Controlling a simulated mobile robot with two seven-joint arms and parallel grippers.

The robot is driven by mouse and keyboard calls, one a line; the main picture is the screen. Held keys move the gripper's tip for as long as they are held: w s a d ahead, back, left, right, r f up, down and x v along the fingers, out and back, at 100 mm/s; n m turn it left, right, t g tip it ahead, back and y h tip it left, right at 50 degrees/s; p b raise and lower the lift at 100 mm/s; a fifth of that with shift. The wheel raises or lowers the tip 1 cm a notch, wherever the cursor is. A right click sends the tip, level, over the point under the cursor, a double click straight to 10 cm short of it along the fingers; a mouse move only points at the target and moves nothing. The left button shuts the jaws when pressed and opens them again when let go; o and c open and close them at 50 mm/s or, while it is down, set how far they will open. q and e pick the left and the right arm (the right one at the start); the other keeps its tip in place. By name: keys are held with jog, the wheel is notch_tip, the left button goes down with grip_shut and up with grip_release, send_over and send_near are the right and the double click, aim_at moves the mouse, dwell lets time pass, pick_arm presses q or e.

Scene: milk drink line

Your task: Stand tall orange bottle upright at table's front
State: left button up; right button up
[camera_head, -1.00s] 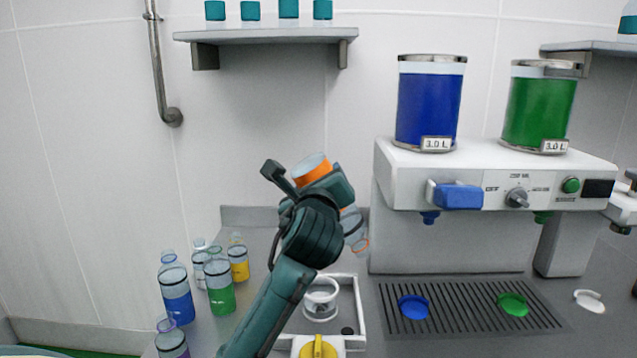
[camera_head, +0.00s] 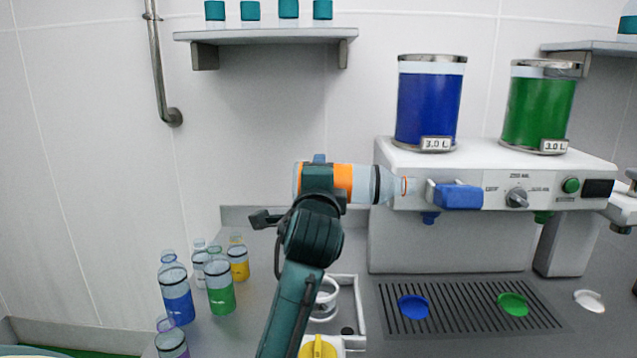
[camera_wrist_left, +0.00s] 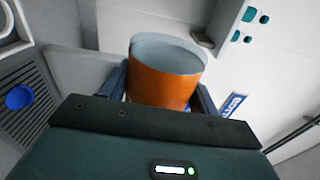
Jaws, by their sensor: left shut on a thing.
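My left gripper (camera_head: 322,180) is shut on the tall orange bottle (camera_head: 362,183), a clear bottle with orange on its lower part. The bottle lies about level in the air above the table, its neck pointing right at the machine's blue lever and its base to the left. In the left wrist view the base end of the orange bottle (camera_wrist_left: 165,75) sits between the two fingers; its neck is hidden there. The grey table (camera_head: 255,300) is below, its front partly hidden by my arm. My right gripper is not in view.
Blue (camera_head: 176,300), green (camera_head: 220,290) and yellow (camera_head: 238,262) bottles stand at the table's left with others. A white tray (camera_head: 360,310) with a white ring-shaped part (camera_head: 325,300) is partly behind my arm. The white dispenser (camera_head: 400,165) stands right, close to the bottle's neck in the picture.

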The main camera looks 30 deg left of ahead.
pick_arm(q)
jog(key=shift+n, duration=0.4)
jog(key=n, duration=0.5)
jog(key=shift+n, duration=0.3)
jog(key=shift+n, duration=1.1)
jog(key=n, duration=0.3)
jog(key=shift+n, duration=0.4)
